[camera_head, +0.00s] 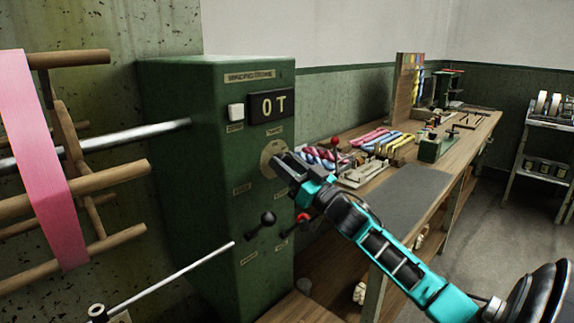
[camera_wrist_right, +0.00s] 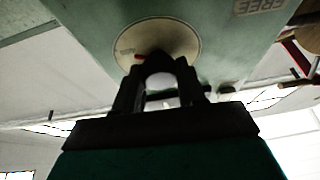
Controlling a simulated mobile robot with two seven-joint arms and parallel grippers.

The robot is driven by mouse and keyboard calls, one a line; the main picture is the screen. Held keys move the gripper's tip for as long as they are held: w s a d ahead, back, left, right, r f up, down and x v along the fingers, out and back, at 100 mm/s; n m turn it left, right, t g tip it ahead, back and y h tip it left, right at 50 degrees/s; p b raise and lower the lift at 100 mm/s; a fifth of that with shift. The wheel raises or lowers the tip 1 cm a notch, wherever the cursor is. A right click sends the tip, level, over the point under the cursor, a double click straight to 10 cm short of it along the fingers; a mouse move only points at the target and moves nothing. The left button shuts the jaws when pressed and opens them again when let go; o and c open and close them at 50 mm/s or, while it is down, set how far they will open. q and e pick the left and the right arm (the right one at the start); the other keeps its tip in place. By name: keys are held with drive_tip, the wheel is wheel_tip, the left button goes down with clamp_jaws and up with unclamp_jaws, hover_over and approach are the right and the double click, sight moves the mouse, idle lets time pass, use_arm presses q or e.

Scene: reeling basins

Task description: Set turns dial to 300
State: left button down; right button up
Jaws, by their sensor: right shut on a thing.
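The turns dial (camera_head: 268,158) is a round, cream disc on the front of the green machine cabinet (camera_head: 215,180). My right gripper (camera_head: 283,160) is at the dial, its fingers shut on the dial's knob. In the right wrist view the dial's pale plate (camera_wrist_right: 185,38) shows beyond the fingers (camera_wrist_right: 158,80), with a small red mark beside them. The dial's numbers are too small or hidden to read. My left gripper is not in view.
A display (camera_head: 271,105) and a white button (camera_head: 236,113) sit above the dial. Black (camera_head: 268,218) and red (camera_head: 303,217) lever knobs stick out below. A wooden reel with pink thread (camera_head: 40,150) stands left. A workbench (camera_head: 425,165) with coloured skeins lies right.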

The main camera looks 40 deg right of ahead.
drive_tip(key=shift+n, duration=0.3)
drive_tip(key=n+y, duration=0.2)
drive_tip(key=n, duration=0.2)
drive_tip(key=n+g+y, duration=0.1)
drive_tip(key=n+y, duration=0.1)
drive_tip(key=n, duration=0.2)
drive_tip(key=shift+g+p, duration=0.3)
drive_tip(key=shift+p, duration=0.1)
drive_tip(key=n, duration=0.2)
drive_tip(key=n+g+y, duration=0.1)
drive_tip(key=n, duration=0.2)
drive_tip(key=shift+d+g+y+p, duration=0.1)
drive_tip(key=shift+g+y+p, duration=0.2)
drive_tip(key=shift+n+g+y, duration=0.3)
drive_tip(key=shift+n, duration=0.6)
drive_tip(key=o, duration=1.1)
drive_tip(key=shift+c, duration=0.2)
